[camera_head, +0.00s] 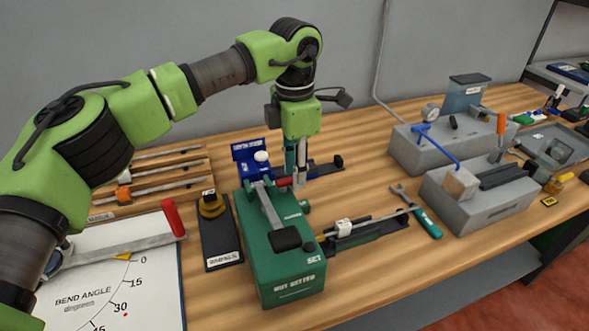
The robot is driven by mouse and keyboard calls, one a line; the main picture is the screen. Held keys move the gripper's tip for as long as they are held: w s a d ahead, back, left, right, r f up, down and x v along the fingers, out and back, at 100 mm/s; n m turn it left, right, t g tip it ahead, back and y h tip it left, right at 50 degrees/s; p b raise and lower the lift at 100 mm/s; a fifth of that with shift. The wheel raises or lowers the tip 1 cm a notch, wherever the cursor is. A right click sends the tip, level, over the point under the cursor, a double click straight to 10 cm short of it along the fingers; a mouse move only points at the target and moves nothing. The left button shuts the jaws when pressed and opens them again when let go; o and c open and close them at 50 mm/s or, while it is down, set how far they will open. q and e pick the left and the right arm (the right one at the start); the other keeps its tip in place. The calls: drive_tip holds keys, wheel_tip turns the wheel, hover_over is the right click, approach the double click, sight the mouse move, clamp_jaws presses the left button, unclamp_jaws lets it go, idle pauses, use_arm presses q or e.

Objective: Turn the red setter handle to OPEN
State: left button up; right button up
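The green setter box (283,262), with "SET" printed near its front edge, stands on the bench at the middle of the view. A grey lever with a black pad (286,239) lies along its top. A small red handle (284,182) shows at the back of the box, partly hidden. My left gripper (296,182) points down just behind the box, with its fingertips beside the red handle's right end. I cannot tell whether they touch it or how far the fingers are apart. My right gripper is out of view. No "OPEN" mark is readable.
A blue bin (246,153) stands behind the box. A black tool stand (221,240) and a bend-angle board with a red-gripped lever (172,218) lie left. A black tool rack (365,232), a wrench (417,212) and grey fixtures (480,205) are right.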

use_arm(q)
wheel_tip(320, 180, up, 12)
idle(0.6)
